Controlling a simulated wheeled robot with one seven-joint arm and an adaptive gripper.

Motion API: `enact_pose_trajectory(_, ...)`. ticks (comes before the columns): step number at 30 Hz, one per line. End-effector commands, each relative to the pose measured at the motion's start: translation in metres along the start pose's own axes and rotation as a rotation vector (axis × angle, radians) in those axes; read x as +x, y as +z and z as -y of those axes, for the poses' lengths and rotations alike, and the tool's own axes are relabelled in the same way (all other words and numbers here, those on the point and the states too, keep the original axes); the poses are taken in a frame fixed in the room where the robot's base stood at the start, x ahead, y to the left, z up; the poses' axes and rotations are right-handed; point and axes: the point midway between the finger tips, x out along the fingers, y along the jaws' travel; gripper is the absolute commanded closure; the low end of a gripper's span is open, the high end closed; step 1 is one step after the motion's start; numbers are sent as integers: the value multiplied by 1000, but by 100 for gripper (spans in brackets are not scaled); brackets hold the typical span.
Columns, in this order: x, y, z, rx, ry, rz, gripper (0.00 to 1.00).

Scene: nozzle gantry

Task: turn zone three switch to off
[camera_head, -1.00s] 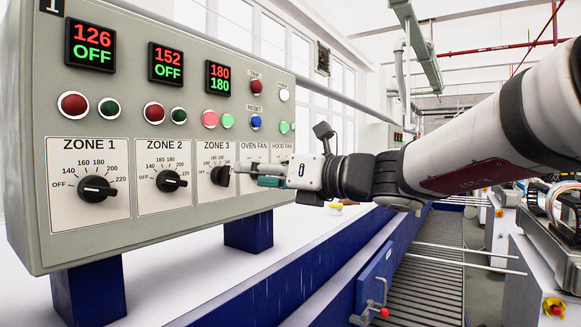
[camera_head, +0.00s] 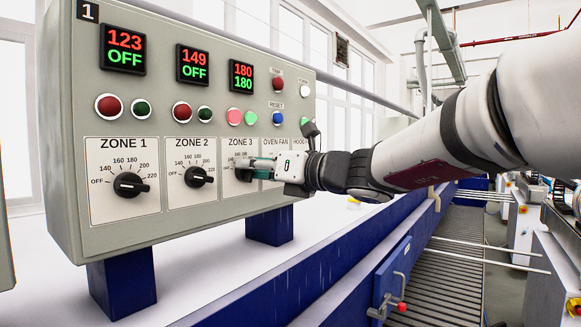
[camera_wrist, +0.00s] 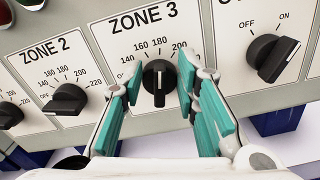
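The zone three switch (camera_wrist: 158,80) is a black rotary knob under the ZONE 3 label in the wrist view. Its white mark points up, around the 160 to 180 figures. In the head view the knob (camera_head: 243,174) is partly hidden by my gripper. My gripper (camera_wrist: 160,95) has teal finger pads spread on either side of the knob, with visible gaps, so it is open around it. My gripper also shows in the head view (camera_head: 262,168), reaching the panel from the right. The zone three display (camera_head: 241,76) reads 180 over 180.
The zone 2 knob (camera_wrist: 66,100) is left of my gripper, and the oven fan knob (camera_wrist: 273,57) is close on the right. The zone 1 knob (camera_head: 130,185) is farther left. Buttons sit above on the grey panel (camera_head: 85,215). A blue machine frame runs below.

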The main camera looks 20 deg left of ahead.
Motion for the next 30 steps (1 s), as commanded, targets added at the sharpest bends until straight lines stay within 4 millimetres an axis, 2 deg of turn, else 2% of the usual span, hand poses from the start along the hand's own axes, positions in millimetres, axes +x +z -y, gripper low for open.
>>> enact_pose_trajectory(14, 0, -1, 1, -79, 0, 0, 99)
enact_pose_trajectory(30, 1, -4, -3, -539, 2, 2, 99)
